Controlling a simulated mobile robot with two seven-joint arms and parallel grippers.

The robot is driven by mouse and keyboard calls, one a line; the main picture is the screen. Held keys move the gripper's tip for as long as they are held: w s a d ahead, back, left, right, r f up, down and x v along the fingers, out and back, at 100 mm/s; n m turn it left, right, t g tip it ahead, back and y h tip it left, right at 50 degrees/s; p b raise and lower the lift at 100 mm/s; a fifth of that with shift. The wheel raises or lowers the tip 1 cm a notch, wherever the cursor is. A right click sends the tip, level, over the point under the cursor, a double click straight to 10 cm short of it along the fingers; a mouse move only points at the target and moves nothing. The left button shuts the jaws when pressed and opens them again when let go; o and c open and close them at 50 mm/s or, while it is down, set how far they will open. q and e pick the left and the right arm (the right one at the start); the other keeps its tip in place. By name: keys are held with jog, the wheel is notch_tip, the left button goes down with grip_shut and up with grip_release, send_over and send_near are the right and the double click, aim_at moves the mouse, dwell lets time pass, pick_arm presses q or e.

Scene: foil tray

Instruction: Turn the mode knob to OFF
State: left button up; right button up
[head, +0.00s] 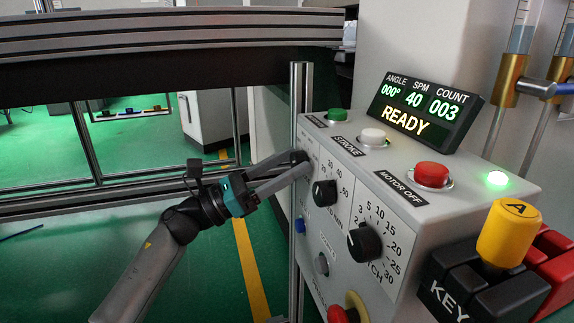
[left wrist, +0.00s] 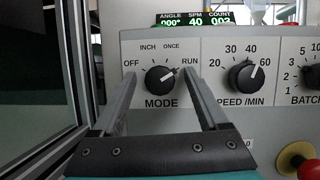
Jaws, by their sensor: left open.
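The black mode knob (left wrist: 160,78) is on the front of the grey control panel (left wrist: 225,115), above the word MODE. Its white pointer aims up and right, toward RUN; OFF is at the left of the dial, with INCH and ONCE between. My left gripper (left wrist: 159,73) is open, with one finger on each side of the knob. I cannot tell whether the fingers touch it. In the head view, the left gripper (head: 302,162) reaches the panel's left end, and the knob (head: 298,157) is mostly hidden by the fingers. My right gripper is not in view.
The speed knob (head: 324,193) and batch knob (head: 364,243) sit right of the mode knob. A red MOTOR OFF button (head: 432,175) and a display (head: 425,112) reading READY are on top. A metal post (head: 300,90) stands close behind the fingers.

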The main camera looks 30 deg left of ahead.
pick_arm(q)
jog(key=shift+c, duration=0.3)
grip_shut()
dwell(0.4)
